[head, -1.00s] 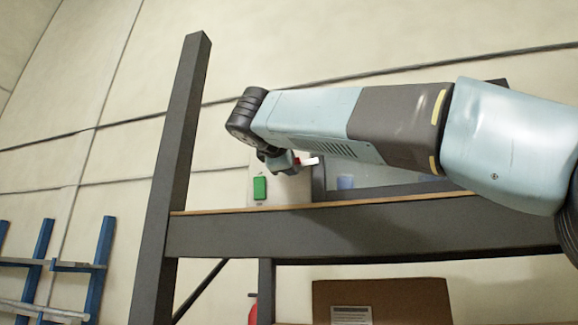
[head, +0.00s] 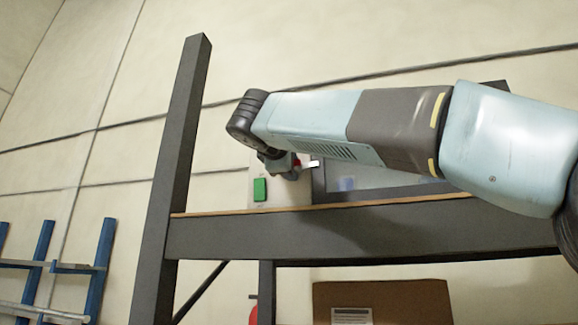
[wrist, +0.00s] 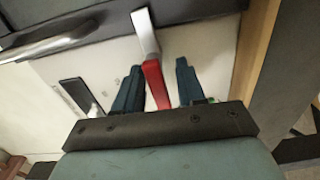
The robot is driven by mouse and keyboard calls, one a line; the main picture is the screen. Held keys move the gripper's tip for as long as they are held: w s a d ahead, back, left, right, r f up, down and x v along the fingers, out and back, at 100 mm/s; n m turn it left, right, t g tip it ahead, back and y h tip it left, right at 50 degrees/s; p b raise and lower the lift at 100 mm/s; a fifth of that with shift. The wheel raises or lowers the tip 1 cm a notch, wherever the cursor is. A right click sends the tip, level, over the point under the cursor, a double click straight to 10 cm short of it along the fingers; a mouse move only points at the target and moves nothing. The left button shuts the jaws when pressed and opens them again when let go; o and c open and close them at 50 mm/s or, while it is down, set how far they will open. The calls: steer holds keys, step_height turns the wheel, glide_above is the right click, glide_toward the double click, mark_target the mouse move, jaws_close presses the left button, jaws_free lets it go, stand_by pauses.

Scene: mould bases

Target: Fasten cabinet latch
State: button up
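The latch lever has a red grip (wrist: 156,86) and a pale metal arm (wrist: 146,34) that reaches up to a grey frame in the wrist view. My gripper (wrist: 160,68) is open, with one dark finger on each side of the red grip. Gaps show on both sides, so it does not look clamped. In the head view my gripper (head: 279,163) is beside the cabinet's glazed front (head: 385,178). The pale metal arm (head: 313,164) points right from it. My arm hides part of the cabinet.
A green button (head: 260,189) sits on the pale panel left of the glazing. A dark beam (head: 350,232) runs across below, joined to a dark post (head: 180,150) on the left. A cardboard box (head: 415,300) is underneath. A grey bar handle (wrist: 55,40) shows at upper left.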

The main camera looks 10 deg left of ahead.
steer(key=s, duration=0.9)
steer(key=s+a, duration=0.1)
steer(key=s, duration=0.3)
steer(key=shift+s, duration=0.4)
steer(key=w+d+f+m+g+h, duration=0.1)
steer(key=w+d+f+m+g, duration=0.25)
steer(key=d+f, duration=0.9)
steer(key=w+d+f+m+g+h, duration=0.1)
steer(key=w+d+f+m+g, duration=0.25)
steer(key=d+f, duration=0.95)
steer(key=s+d+f+m+g+y, duration=0.1)
steer(key=s+d+f+m, duration=0.2)
steer(key=f, duration=0.6)
steer(key=s+d+f+m+g+y, duration=0.1)
steer(key=s+d+f, duration=0.4)
steer(key=f, duration=0.5)
steer(key=s+d+f+m+g+y, duration=0.1)
steer(key=s+d+f+m+g, duration=0.2)
steer(key=f+m, duration=0.3)
steer(key=shift+s+d+f+y, duration=0.1)
steer(key=shift+s+d+f, duration=0.1)
steer(key=shift+f, duration=0.4)
steer(key=shift+s+d+f+y, duration=0.1)
steer(key=shift+s+d+f, duration=0.1)
steer(key=shift+f, duration=0.45)
steer(key=shift+s+d+f+y, duration=0.1)
steer(key=shift+s+d+f, duration=0.1)
steer(key=shift+f, duration=0.4)
